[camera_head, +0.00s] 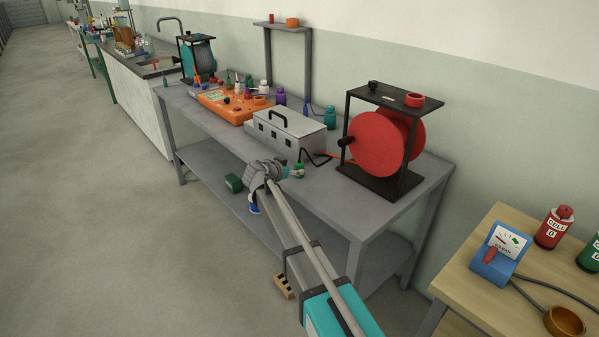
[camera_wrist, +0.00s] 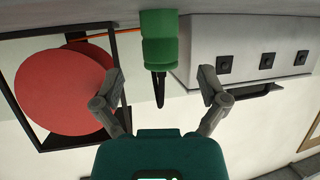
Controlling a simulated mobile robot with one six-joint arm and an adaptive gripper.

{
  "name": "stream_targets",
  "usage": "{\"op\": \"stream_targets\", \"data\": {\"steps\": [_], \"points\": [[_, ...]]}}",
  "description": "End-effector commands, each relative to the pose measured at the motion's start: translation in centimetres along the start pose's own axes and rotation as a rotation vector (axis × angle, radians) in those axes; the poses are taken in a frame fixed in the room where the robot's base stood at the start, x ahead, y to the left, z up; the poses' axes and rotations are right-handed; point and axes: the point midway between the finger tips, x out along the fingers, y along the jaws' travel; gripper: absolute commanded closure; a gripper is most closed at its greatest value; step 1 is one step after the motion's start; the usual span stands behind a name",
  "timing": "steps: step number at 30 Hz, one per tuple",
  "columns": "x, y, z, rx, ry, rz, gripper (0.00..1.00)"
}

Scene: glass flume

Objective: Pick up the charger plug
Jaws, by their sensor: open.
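The charger plug appears to be the small green block with a black cord. Nothing is held.
The grey box (camera_head: 288,133) with a black handle stands behind the plug; it also shows in the wrist view (camera_wrist: 245,50). A red reel in a black frame (camera_head: 382,143) stands to the right. An orange case (camera_head: 236,104) and several bottles are farther left.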

Motion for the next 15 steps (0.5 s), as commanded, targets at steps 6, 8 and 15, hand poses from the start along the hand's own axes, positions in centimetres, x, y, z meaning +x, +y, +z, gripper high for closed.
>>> {"op": "stream_targets", "data": {"steps": [6, 8, 15], "points": [[2.6, -0.2, 0.4, 0.001, 0.0, 0.0, 0.07], [3.3, -0.1, 0.4, 0.001, 0.0, 0.001, 0.07], [4.6, -0.1, 0.2, 0.0, 0.0, 0.0, 0.07]]}}
